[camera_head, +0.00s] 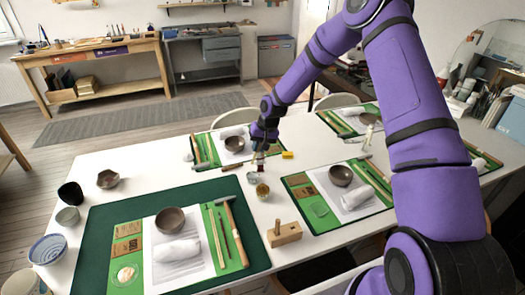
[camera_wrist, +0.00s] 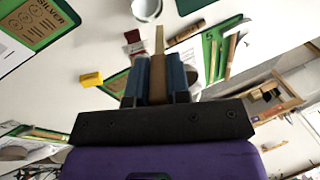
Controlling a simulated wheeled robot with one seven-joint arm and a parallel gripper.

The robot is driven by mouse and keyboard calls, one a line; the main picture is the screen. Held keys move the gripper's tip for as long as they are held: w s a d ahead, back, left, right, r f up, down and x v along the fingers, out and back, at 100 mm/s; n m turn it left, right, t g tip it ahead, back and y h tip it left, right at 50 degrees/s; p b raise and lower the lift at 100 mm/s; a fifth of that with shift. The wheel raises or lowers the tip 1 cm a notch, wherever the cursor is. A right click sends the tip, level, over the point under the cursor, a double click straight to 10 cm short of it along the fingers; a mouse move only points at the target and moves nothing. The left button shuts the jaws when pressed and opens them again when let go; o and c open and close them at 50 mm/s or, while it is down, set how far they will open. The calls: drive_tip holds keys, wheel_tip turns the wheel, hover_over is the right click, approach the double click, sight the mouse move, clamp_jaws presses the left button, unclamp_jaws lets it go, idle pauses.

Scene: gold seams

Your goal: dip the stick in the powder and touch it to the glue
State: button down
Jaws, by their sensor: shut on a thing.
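My gripper (camera_head: 259,156) is above the white table, just behind two small jars. It also shows in the wrist view (camera_wrist: 159,62), its blue-grey fingers shut on a tan stick (camera_wrist: 159,40) whose thin end sticks out past them. In the head view the stick is too small to make out clearly. A small jar with golden-brown contents (camera_head: 262,190) stands just in front of the gripper; whether this is the powder I cannot tell. A pale cup (camera_wrist: 146,8) shows at the top of the wrist view. A shallow dish with pale yellowish contents (camera_head: 125,275) lies on the front left mat; I cannot identify it as glue.
A dark green mat (camera_head: 95,235) holds a brown bowl (camera_head: 170,220), cloth and tools. A wooden block with a peg (camera_head: 284,234) stands at the front. A yellow block (camera_head: 287,155) lies right of the gripper. Bowls line the left edge. More green mats lie behind and right.

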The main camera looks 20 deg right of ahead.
wheel_tip(320, 180, down, 6)
drive_tip(key=shift+f, duration=0.25)
idle(0.5)
drive_tip(key=shift+f, duration=0.35)
idle(1.3)
drive_tip(key=shift+r, duration=3.5)
